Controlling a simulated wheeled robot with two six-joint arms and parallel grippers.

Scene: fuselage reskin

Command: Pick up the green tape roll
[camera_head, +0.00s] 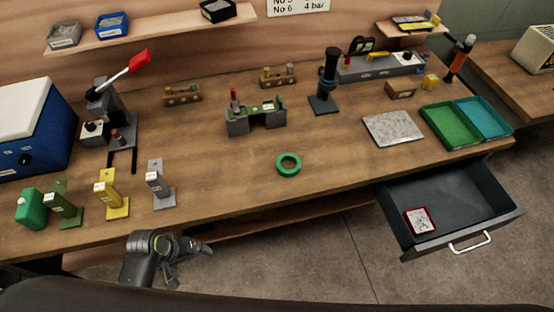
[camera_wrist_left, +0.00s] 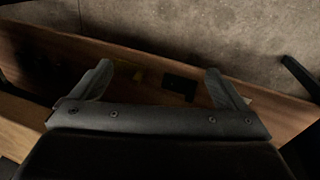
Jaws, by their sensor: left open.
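The green tape roll (camera_head: 288,170) lies flat on the wooden workbench (camera_head: 225,165), near the middle of its front edge. My left gripper (camera_head: 190,262) is low in the head view, in front of the bench edge, to the left of the roll and well apart from it. In the left wrist view its two fingers (camera_wrist_left: 165,85) are spread with nothing between them. The roll does not show in the left wrist view. My right gripper is in neither view.
Grey, yellow and green stands (camera_head: 158,185) line the bench's left front. A lever press (camera_head: 105,110) and a blue box (camera_head: 35,130) stand behind them. A fixture (camera_head: 256,118) is behind the roll. An open drawer (camera_head: 480,215) juts out at right. Bench around the roll is clear.

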